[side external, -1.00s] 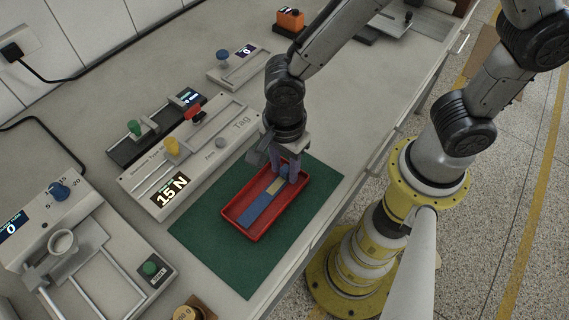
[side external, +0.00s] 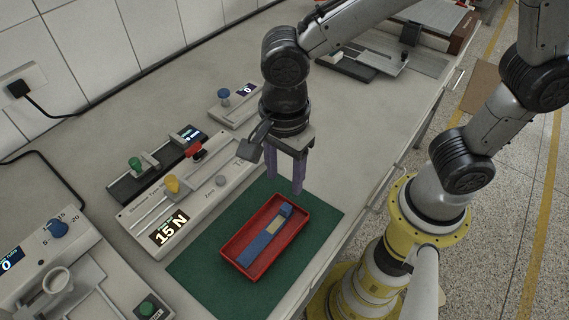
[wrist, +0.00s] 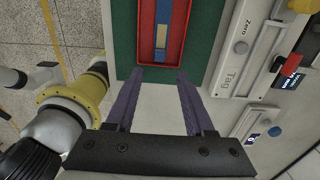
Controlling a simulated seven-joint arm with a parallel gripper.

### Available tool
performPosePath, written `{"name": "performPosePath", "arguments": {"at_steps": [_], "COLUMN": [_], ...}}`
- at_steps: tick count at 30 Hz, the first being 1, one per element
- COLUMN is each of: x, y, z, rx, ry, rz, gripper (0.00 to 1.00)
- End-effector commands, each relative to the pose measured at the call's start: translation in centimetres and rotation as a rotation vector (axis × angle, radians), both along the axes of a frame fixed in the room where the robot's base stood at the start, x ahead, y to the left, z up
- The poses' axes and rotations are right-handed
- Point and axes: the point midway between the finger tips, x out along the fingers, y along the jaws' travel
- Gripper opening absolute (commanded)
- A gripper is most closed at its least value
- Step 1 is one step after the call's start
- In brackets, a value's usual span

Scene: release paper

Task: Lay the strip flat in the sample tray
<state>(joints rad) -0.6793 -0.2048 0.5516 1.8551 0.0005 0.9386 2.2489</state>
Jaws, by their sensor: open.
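The blue strip (side external: 259,246) with a beige patch lies lengthwise inside the red sample tray (side external: 297,238). It looks flat on the tray floor in the side external view. The strip (wrist: 162,13) and part of the tray (wrist: 146,50) also show at the top of the wrist view, where the tray's far part is cut off. My gripper (side external: 285,188) is open and empty, above and just behind the tray's far end. In the wrist view its two purple fingers (wrist: 158,75) are wide apart with nothing between them.
The tray rests on a green mat (side external: 207,276). A tester with a yellow knob and a "15 N" display (side external: 170,229) stands to the left. A device with a cup (side external: 57,280) is at lower left.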

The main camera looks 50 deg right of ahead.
Motion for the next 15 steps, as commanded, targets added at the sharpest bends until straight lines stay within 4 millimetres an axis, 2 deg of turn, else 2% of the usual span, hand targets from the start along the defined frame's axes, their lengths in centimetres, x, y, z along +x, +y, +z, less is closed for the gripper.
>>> {"name": "performPosePath", "arguments": {"at_steps": [3, 10, 15], "x": [0.0, 0.0, 0.3], "y": [0.0, -0.1, -2.0], "z": [1.4, 2.2, 3.5], "rx": [0.001, 0.001, 0.023], "ry": [-0.001, -0.001, -0.036], "rz": [0.000, 0.004, 0.114], "gripper": [0.54, 0.54, 0.54]}}
